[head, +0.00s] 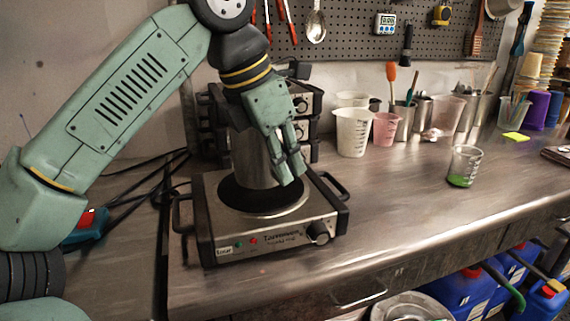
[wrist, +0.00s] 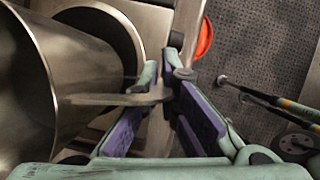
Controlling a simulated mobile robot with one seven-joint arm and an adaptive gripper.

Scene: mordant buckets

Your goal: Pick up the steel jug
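The steel jug (head: 251,158) stands upright on the round black plate of a hot plate (head: 204,226) in the head view. My gripper (head: 292,178) points down at the jug's right side and hides part of it. In the wrist view the jug's wide, shiny body (wrist: 28,85) fills the left side. Its flat handle reaches right, across the left finger, to the space between the purple-padded fingers. My gripper (wrist: 166,80) is open, with a gap between the fingers. I cannot tell whether either finger touches the handle.
More hot plates are stacked behind the jug. A white beaker (head: 352,132), a pink beaker (head: 386,129) and several containers line the wall. A glass beaker with green liquid (head: 464,166) stands at right. The bench between is clear. Black cables (head: 140,163) lie at left.

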